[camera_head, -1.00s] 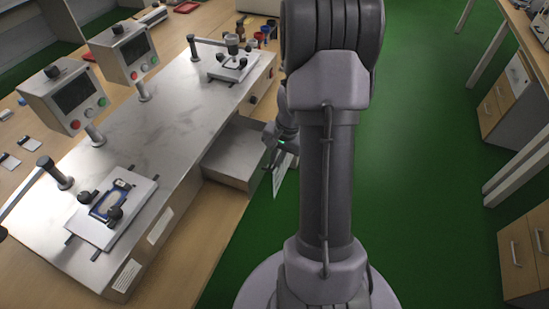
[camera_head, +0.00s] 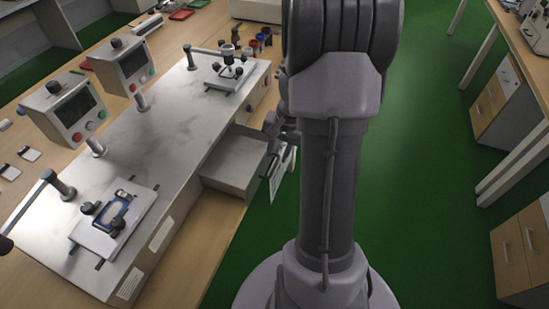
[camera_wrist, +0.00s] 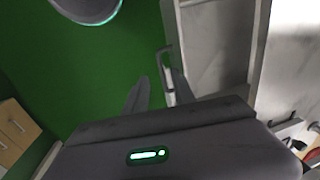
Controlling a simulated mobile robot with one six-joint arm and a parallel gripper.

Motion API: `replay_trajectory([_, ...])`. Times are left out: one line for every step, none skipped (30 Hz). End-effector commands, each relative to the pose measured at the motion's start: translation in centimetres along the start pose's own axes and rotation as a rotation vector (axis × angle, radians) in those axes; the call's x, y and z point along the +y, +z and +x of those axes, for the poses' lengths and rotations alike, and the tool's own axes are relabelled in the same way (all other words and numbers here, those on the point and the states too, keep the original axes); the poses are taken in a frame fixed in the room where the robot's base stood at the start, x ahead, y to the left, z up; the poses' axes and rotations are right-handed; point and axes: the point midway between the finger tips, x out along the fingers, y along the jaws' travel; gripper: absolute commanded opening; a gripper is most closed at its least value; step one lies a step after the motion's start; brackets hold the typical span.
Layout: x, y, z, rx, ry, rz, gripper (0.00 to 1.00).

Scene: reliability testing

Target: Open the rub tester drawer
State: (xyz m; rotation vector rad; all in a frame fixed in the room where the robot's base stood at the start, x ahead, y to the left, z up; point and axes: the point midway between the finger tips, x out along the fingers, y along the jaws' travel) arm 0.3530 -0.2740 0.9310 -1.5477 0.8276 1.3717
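The rub tester (camera_head: 165,150) is a long grey metal machine on the wooden bench at left. Its drawer (camera_head: 232,165) stands pulled out from the right side, and the inside of the drawer (camera_wrist: 215,45) shows in the wrist view. The drawer handle (camera_wrist: 166,70) is a thin bracket on the drawer front. My gripper (camera_wrist: 160,90) is at the handle, with its two fingers apart and the handle's near end seen between them. I cannot tell whether a finger touches it. In the head view my gripper (camera_head: 275,135) is partly hidden behind my arm.
Two control boxes with screens (camera_head: 70,105) stand on posts behind the tester. Small bottles and cups (camera_head: 258,40) sit beyond it. Green floor (camera_head: 430,200) is clear on the right, up to drawer cabinets (camera_head: 522,250) and another bench.

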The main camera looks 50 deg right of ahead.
Motion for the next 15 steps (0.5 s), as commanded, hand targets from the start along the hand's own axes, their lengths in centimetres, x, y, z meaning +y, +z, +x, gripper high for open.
replay_trajectory([-0.1,-0.1,-2.2,0.003,-0.001,0.0,0.32])
replay_trajectory([-0.1,-0.1,-3.2,0.004,-0.001,-0.001,0.32])
replay_trajectory([-0.1,-0.1,-4.4,0.004,-0.001,0.0,0.32])
replay_trajectory([-0.1,-0.1,-5.3,0.004,-0.001,0.0,0.32])
replay_trajectory([-0.1,-0.1,-6.0,0.004,-0.001,-0.001,0.32])
replay_trajectory([-0.1,-0.1,-6.9,0.003,-0.001,0.0,0.32])
replay_trajectory([-0.1,-0.1,-7.5,0.003,-0.001,0.0,0.32])
replay_trajectory([-0.1,-0.1,-8.0,0.002,0.0,0.0,0.32])
replay_trajectory([-0.1,0.0,-8.5,0.001,0.0,0.0,0.32])
replay_trajectory([-0.1,0.0,-8.8,0.001,0.0,0.0,0.32])
replay_trajectory([-0.1,0.0,-9.1,0.001,0.0,0.0,0.32])
replay_trajectory([0.0,0.0,-9.3,0.0,0.0,0.001,0.32])
replay_trajectory([0.0,0.0,-9.4,0.0,0.0,0.0,0.32])
replay_trajectory([0.0,0.0,-9.5,0.0,0.0,0.0,0.32])
replay_trajectory([0.0,0.0,-9.5,0.0,0.0,0.0,0.32])
